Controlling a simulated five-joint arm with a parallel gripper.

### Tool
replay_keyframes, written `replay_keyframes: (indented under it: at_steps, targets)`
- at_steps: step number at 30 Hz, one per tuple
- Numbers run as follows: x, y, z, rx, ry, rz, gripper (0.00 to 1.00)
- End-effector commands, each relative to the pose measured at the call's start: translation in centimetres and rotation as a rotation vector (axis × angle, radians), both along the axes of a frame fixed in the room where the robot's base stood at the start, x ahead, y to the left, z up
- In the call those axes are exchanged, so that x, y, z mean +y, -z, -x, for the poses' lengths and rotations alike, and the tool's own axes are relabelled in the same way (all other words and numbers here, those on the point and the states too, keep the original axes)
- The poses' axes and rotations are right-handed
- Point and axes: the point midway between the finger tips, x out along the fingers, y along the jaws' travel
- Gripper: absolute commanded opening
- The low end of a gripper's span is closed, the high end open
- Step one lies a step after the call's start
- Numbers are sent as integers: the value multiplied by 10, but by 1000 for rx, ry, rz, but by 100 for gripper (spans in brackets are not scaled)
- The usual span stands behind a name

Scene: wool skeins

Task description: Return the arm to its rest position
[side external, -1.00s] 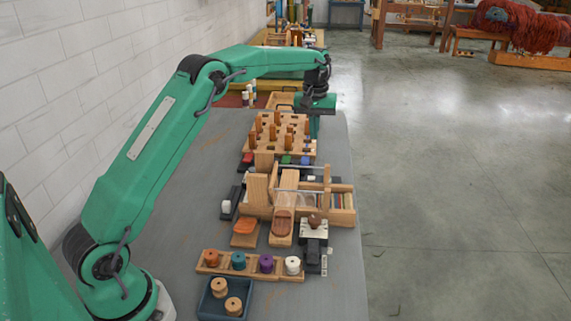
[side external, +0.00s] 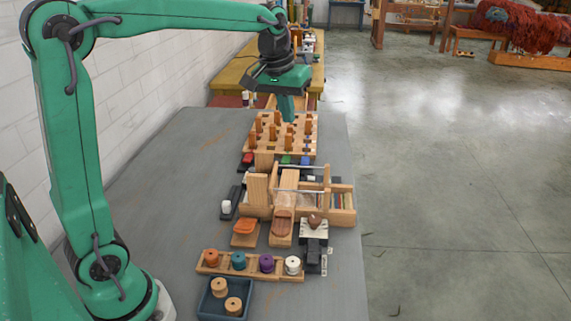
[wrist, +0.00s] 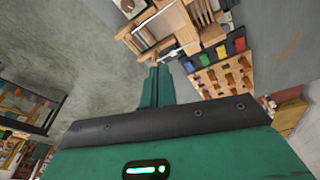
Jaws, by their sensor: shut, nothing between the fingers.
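The board with upright wooden pegs shows there too (wrist: 222,75), to the right of the fingers.
A wooden frame (side external: 258,210), a rack (side external: 205,268) of coloured spools and a dark blue tray (side external: 207,305) with two spools stand along the grey table (side external: 170,190). The table's left part is clear. A white wall (side external: 150,75) runs along the left.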

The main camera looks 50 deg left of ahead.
Motion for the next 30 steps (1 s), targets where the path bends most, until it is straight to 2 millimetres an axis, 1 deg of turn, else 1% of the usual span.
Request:
replay_keyframes:
  at_steps: [1,6,14,20,24,30]
  targets:
    - [-4,-4,12,-13,19,-5,0]
    - [-14,-8,47,-50,81,-21,0]
    - [-26,-6,102,-108,175,-48,0]
    - [-34,5,142,-153,246,-71,0]
    - [-39,17,169,-184,296,-89,0]
    - [-43,36,200,-221,356,-111,0]
